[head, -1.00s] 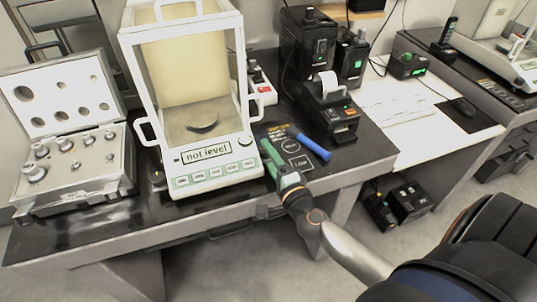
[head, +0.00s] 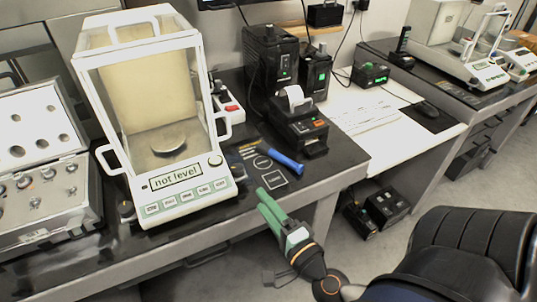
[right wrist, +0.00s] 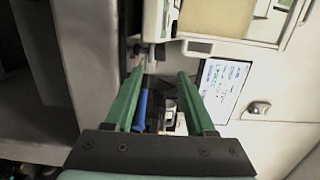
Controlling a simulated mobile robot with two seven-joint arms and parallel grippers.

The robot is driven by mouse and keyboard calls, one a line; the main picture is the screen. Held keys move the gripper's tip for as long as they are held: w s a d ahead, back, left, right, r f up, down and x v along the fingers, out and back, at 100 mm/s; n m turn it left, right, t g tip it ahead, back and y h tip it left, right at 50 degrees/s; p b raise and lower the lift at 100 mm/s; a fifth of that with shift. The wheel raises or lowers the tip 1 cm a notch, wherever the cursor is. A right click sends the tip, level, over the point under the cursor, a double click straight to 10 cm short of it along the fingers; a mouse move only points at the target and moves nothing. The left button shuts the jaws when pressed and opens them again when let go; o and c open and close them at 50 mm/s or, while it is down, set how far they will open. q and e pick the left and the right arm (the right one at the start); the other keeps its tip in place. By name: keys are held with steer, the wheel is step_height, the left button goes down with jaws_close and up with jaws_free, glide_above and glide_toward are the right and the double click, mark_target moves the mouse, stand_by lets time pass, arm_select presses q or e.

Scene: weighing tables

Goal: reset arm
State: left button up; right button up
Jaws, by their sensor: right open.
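My right gripper (head: 262,197) has green fingers and is open and empty. In the head view it shows against the front edge of the black weighing table (head: 240,207), to the right of and below the balance. The right wrist view shows both green fingers (right wrist: 158,82) spread apart with nothing gripped. A blue cylindrical object (head: 285,162) lies on the table beyond the fingers; a blue thing (right wrist: 141,108) shows through the gap in the wrist view. My left gripper is not in view.
A glass-walled balance (head: 185,192) reading "not level" stands on the table, a round pan inside. An open weight case (head: 40,235) is at left, cut by the picture edge. A printer (head: 300,130) and black devices stand behind.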

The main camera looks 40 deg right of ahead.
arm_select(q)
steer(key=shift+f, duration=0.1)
arm_select(e)
steer(key=shift+s+a, duration=0.1)
steer(key=shift+s, duration=0.45)
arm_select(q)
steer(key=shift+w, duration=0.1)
arm_select(e)
steer(key=s+a+f+n+g+y+p, duration=0.1)
steer(key=a+f+n+g+y+p, duration=0.2)
steer(key=a+n+y+p, duration=0.75)
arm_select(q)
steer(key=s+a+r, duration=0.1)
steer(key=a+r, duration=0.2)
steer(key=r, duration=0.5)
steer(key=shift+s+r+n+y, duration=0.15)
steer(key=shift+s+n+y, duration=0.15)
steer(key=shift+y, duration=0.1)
arm_select(e)
steer(key=s+f+n+g+h, duration=0.5)
steer(key=f+n, duration=0.3)
steer(key=n, duration=0.3)
steer(key=shift+s+d+f+h, duration=0.2)
steer(key=shift+s+f+h, duration=0.05)
steer(key=shift+s+h, duration=0.2)
